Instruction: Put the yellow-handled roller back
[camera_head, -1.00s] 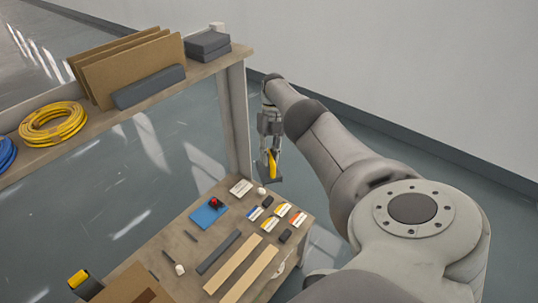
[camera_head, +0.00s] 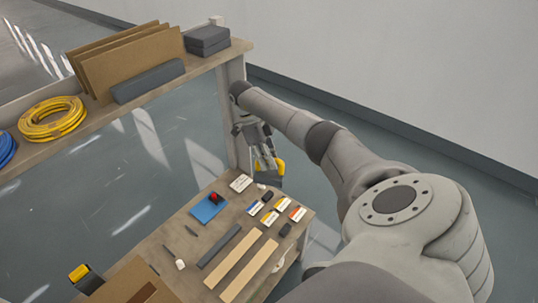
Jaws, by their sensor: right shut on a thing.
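The yellow-handled roller (camera_head: 281,168) is in my right gripper (camera_head: 265,163), just beyond the far right corner of the workbench (camera_head: 189,268). Its yellow handle shows on the right side of the fingers, with a dark part hanging below. The gripper is shut on it, pointing downward, and the fingers partly hide the handle. The roller looks raised near bench height; its exact clearance from the bench edge cannot be told. My left gripper is not in view.
A shelf (camera_head: 150,105) on a post stands behind the bench, holding cardboard sheets, grey blocks and a yellow cable coil (camera_head: 52,120). On the bench are a blue pad (camera_head: 205,211) with a red-topped item, several labelled cards and long strips. A dark, yellow-topped object (camera_head: 82,276) stands lower left.

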